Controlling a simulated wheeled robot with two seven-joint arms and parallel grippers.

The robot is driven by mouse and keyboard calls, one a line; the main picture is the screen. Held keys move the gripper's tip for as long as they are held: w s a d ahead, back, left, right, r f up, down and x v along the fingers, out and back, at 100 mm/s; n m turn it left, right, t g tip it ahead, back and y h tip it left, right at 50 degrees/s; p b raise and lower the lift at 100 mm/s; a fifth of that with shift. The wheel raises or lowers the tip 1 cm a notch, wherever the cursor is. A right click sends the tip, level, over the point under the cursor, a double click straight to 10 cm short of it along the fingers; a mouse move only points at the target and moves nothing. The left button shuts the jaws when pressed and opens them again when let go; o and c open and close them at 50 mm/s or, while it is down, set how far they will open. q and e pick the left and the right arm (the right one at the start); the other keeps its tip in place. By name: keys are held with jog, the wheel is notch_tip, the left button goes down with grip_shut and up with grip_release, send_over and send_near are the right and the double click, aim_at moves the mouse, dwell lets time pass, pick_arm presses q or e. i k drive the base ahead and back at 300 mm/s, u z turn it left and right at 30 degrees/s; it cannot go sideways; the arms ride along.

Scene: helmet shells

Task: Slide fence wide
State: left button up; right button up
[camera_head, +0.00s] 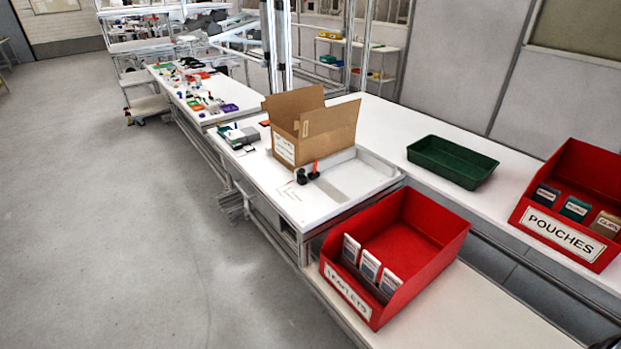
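No part is clearly recognisable as the fence. On the white workbench (262,184), a pale shallow tray-like area with raised edges (375,163) lies at the near right end. A black knob (301,177) and a black part with an upright red lever (315,170) stand at its left side. An open cardboard box (309,135) with raised flaps stands behind them, over the far part of this area, and hides some of it. Neither of my grippers is recognisable in view. A small dark shape at the bottom right corner is too cut off to identify.
A red LEAFLETS bin (424,237) stands in front on the right. A green tray (452,160) and a red POUCHES bin (568,193) are on the back white surface. Small items lie on the farther table (185,95). The grey floor on the left is clear.

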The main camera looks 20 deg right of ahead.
aim_at(301, 173)
jog(key=z, duration=0.15)
jog(key=k, duration=0.2)
jog(key=u, duration=0.85)
jog(key=i, duration=1.25)
jog(key=z, duration=0.7)
